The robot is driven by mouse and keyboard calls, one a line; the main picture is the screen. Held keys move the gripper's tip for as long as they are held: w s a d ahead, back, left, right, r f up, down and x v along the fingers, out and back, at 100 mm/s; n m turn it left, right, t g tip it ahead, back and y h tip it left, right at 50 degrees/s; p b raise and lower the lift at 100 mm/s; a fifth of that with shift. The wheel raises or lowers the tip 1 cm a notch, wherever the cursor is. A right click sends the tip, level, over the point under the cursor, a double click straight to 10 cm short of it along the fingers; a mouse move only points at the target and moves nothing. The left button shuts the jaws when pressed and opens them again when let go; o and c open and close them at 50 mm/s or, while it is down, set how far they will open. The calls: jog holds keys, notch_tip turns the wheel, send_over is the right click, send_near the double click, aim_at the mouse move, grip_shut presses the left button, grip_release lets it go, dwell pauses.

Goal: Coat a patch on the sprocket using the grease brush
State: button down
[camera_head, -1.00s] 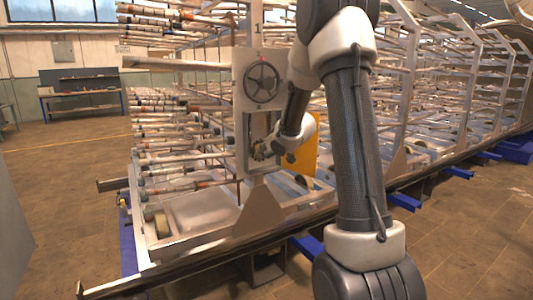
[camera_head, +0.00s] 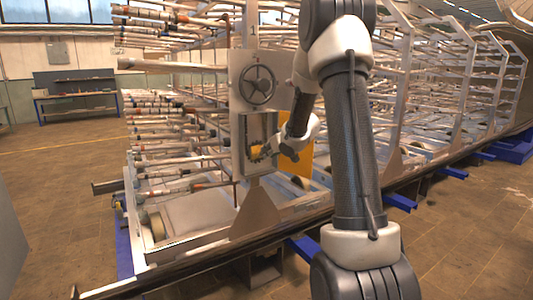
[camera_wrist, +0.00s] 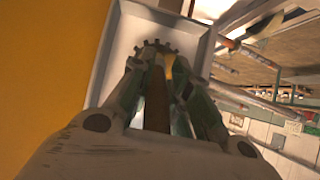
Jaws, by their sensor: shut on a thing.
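My gripper (camera_wrist: 160,72) is shut on the grease brush, whose brown handle (camera_wrist: 157,104) runs between the two fingers in the wrist view. The dark toothed rim of the sprocket (camera_wrist: 152,46) shows just beyond the fingertips, inside a pale open box (camera_wrist: 110,62). A small yellow patch (camera_wrist: 169,64) shows by the fingertips; I cannot tell what it belongs to. The brush tip is hidden, so contact with the sprocket cannot be told. In the head view my gripper (camera_head: 268,151) is at the box opening (camera_head: 243,135), below a handwheel.
The dark handwheel (camera_head: 258,85) sits on a grey panel above the box. An orange-yellow panel (camera_head: 297,160) stands close beside my wrist. Metal racks with many rods (camera_head: 170,150) surround the box. Open floor (camera_head: 60,200) lies to the left.

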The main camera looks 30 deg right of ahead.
jog(key=d, duration=0.3)
jog(key=shift+w+d, duration=0.15)
jog(key=a, duration=0.2)
jog(key=shift+a, duration=0.3)
jog(key=a, duration=0.4)
jog(key=shift+a, duration=0.25)
jog(key=s, duration=0.6)
jog(key=shift+s, duration=0.15)
dwell(0.3)
jog(key=shift+d, duration=0.1)
